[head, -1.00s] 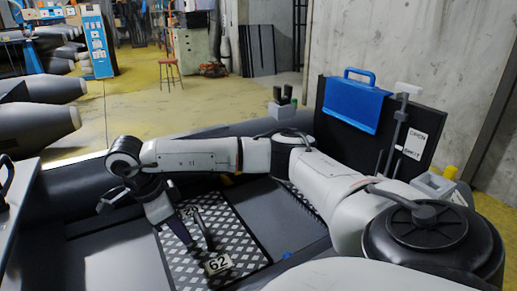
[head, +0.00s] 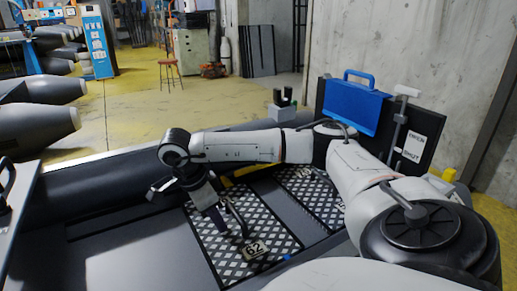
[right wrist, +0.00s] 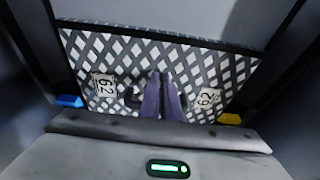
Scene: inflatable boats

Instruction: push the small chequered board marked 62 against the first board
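The small chequered board (head: 226,247) marked 62 lies flat on the boat floor. Its number tag (head: 255,249) is at its near end; the right wrist view shows the board (right wrist: 215,62) with a 62 tag at either side. A dark handle (head: 239,219) stands up on it. The first board (head: 307,189), also chequered, lies to its right, with a dark strip between them; my arm hides part of it. My right gripper (head: 222,233) is low over the board, left of the handle, its two fingers close together. Contact with the handle is unclear. My left gripper is not in view.
The grey boat tube (head: 95,190) runs along the far side. A black case (head: 423,140) with a blue case (head: 352,103) in front stands on the right. A blue piece (head: 287,257) lies by the board's near edge. Bare floor (head: 140,265) is free on the left.

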